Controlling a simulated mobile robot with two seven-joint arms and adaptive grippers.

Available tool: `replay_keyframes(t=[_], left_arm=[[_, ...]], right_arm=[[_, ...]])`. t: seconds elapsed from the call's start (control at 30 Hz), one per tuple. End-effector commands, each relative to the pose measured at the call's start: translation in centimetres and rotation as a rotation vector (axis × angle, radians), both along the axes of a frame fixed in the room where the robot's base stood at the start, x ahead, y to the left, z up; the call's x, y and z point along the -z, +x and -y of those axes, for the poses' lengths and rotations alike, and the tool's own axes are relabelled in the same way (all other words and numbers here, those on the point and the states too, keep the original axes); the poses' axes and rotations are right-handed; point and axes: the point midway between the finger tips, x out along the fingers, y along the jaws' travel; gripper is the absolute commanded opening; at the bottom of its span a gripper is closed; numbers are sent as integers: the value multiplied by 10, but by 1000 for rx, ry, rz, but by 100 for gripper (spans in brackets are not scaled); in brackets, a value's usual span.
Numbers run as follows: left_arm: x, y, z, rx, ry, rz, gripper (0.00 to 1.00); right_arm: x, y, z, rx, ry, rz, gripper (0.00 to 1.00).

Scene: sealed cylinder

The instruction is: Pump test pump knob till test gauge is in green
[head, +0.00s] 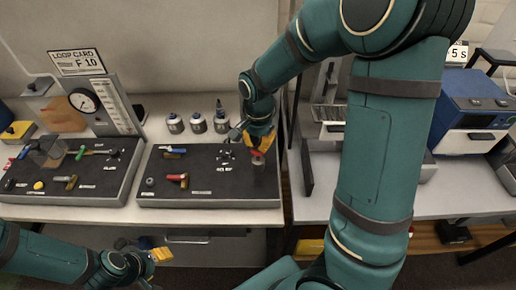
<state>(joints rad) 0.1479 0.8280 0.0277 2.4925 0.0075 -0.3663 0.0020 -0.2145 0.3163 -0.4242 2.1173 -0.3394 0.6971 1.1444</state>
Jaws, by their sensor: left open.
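A round white gauge (84,100) with a dark rim stands at the back of the left black panel (110,183). Its needle and any green band are too small to read. My left gripper (160,255) is open, low in front of the table edge, away from both panels.
A red-handled valve (178,177) and a blue-handled valve (173,150) sit on the right panel. Several small jars (198,123) stand behind it. A sign (77,62) reads "LOOP CARD F 10". A blue machine (472,110) stands on the right table. My right arm hides the middle.

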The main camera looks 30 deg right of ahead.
Motion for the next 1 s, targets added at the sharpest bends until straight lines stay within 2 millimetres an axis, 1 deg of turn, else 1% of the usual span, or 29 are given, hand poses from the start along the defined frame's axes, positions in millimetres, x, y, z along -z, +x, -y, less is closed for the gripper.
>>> replay_keyframes(t=[0.03,0.63,0.87,1.0], left_arm=[[4,0,0,0,0,0,50],[27,0,0,0,0,0,50],[25,0,0,0,0,0,50],[20,0,0,0,0,0,50]], right_arm=[[5,0,0,0,0,0,0],[37,0,0,0,0,-2,0],[35,0,0,0,0,-1,0],[29,0,0,0,0,-1,0]])
